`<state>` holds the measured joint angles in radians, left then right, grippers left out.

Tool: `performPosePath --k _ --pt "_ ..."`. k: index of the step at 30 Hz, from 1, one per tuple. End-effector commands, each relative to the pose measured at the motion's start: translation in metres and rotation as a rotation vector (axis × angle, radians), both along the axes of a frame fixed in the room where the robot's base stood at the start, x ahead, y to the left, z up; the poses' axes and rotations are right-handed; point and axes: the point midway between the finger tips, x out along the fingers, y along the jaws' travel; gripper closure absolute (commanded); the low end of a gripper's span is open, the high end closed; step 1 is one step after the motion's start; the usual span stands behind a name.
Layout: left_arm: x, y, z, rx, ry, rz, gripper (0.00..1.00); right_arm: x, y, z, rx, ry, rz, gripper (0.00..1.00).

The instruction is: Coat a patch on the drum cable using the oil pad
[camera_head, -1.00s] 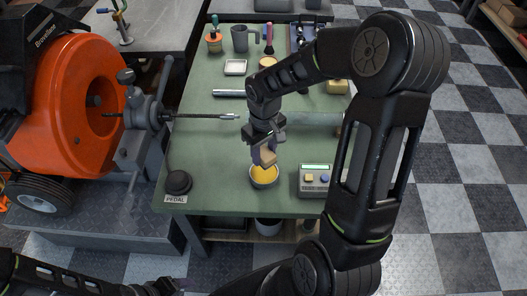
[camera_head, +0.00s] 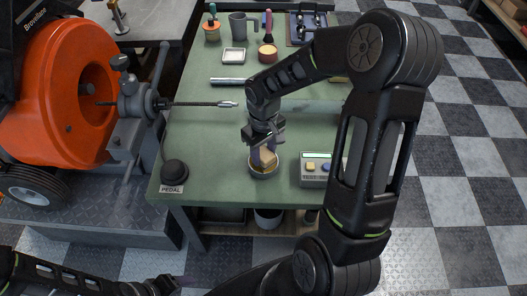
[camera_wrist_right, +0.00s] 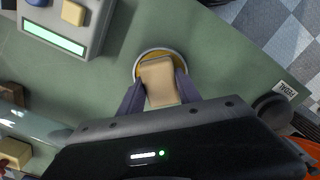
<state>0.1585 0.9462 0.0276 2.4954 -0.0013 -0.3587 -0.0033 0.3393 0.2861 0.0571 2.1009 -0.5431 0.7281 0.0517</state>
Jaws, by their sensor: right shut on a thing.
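The orange drum machine (camera_head: 62,95) stands at the left. Its dark drum cable (camera_head: 195,104) reaches out to the right over the green table, ending in a silver tip (camera_head: 228,104). My right gripper (camera_head: 264,154) is shut on the tan oil pad (camera_head: 267,157), at a round dish of yellow oil (camera_head: 264,174). In the right wrist view the pad (camera_wrist_right: 158,82) sits between the fingers and covers much of the dish (camera_wrist_right: 140,63); contact with the oil is hard to judge. My left gripper (camera_head: 164,286) is at the bottom edge; its jaws are unclear.
A control box (camera_head: 315,170) stands right of the dish. A black pedal (camera_head: 174,172) is at the table's front left corner. A metal tube (camera_head: 228,82), a white tray (camera_head: 234,56) and a mug (camera_head: 240,24) stand farther back. The table between cable and pedal is clear.

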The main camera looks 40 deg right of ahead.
Motion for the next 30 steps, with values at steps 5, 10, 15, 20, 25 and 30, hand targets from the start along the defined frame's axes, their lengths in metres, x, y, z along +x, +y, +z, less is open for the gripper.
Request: performPosePath --k 5,10,15,20,25,30 --pt "0.0 -0.0001 0.0004 0.0 0.0 0.0 0.26 0.0 0.0 0.0004 0.0 0.0 0.0 0.92" --pt "0.0 -0.0001 0.0004 0.0 0.0 0.0 0.26 0.0 -0.0001 0.0004 0.0 0.0 0.0 0.92" --pt "0.0 -0.0001 0.0003 0.0 0.0 0.0 0.26 0.0 -0.0001 0.0004 0.0 0.0 0.0 0.92" --pt "0.0 -0.0001 -0.0007 0.0 0.0 0.0 0.26 0.0 -0.0001 -0.0008 0.0 0.0 0.0 0.92" --pt "0.0 -0.0001 -0.0025 0.0 0.0 0.0 0.26 0.0001 0.0 -0.0029 0.0 0.0 0.0 0.92" --pt "0.0 -0.0001 -0.0041 0.0 0.0 0.0 0.26 0.0001 0.0 -0.005 0.0 0.0 0.0 0.92"
